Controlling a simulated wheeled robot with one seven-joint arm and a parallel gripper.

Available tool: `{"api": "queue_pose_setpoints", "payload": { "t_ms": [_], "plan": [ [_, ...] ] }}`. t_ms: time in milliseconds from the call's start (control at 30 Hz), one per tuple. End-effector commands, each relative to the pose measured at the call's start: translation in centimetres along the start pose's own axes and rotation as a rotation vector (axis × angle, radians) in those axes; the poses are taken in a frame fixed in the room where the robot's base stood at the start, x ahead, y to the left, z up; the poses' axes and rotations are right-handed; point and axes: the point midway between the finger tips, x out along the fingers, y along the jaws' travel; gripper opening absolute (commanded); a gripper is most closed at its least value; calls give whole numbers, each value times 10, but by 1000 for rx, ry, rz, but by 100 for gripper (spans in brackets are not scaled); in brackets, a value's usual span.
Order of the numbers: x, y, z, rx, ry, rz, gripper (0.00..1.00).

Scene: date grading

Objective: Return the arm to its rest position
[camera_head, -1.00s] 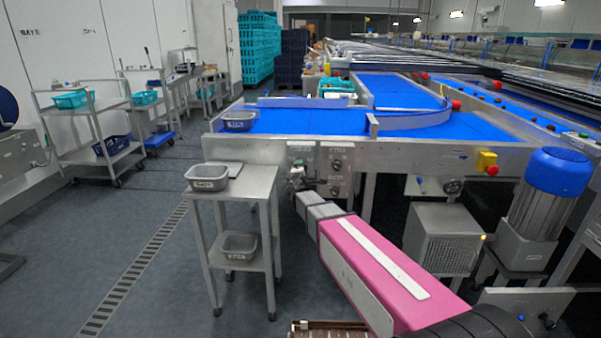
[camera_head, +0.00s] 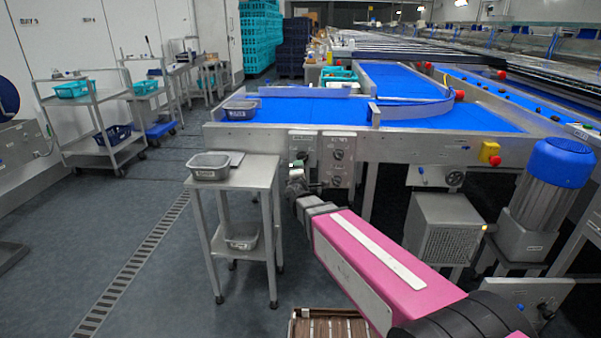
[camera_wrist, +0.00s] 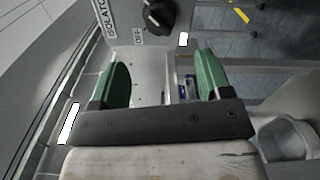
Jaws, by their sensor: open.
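My gripper (camera_wrist: 163,82) shows in the wrist view with two green fingers wide apart and nothing between them. Beyond the fingers is a steel panel with a black rotary knob (camera_wrist: 159,15) and a lettered label. In the head view my pink arm reaches forward from the lower right. Its end (camera_head: 297,188) is close to the control panel (camera_head: 321,158) on the conveyor's front. I cannot tell whether the gripper touches the panel.
A steel stand (camera_head: 262,172) is left of my arm, with a grey tub (camera_head: 209,167) on top and another (camera_head: 241,243) on its lower shelf. A blue conveyor (camera_head: 310,112) lies behind. A motor (camera_head: 549,190) stands right.

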Motion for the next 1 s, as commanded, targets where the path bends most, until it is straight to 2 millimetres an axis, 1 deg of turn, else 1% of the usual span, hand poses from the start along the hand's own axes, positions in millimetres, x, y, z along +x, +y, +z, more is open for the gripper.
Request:
{"api": "queue_pose_setpoints", "payload": {
  "t_ms": [67, 167, 267, 367, 400, 467, 600, 733, 800, 900, 1000],
  "plan": [
    [0, -1, 2, 4, -4, -2, 72],
    [0, -5, 14, 33, -36, -18, 72],
    [-2, -15, 38, 97, -103, -55, 72],
    [-7, -32, 72, 189, -203, -114, 72],
    [-10, -40, 86, 231, -249, -142, 72],
    [-16, -53, 108, 294, -320, -189, 72],
    [-37, -89, 156, 451, -495, -319, 72],
    [-64, -125, 192, 598, -655, -463, 72],
    [-81, -144, 207, 678, -733, -546, 72],
    [-108, -169, 221, 791, -838, -676, 72],
    [-136, -191, 229, 905, -930, -815, 72]
  ]
}}
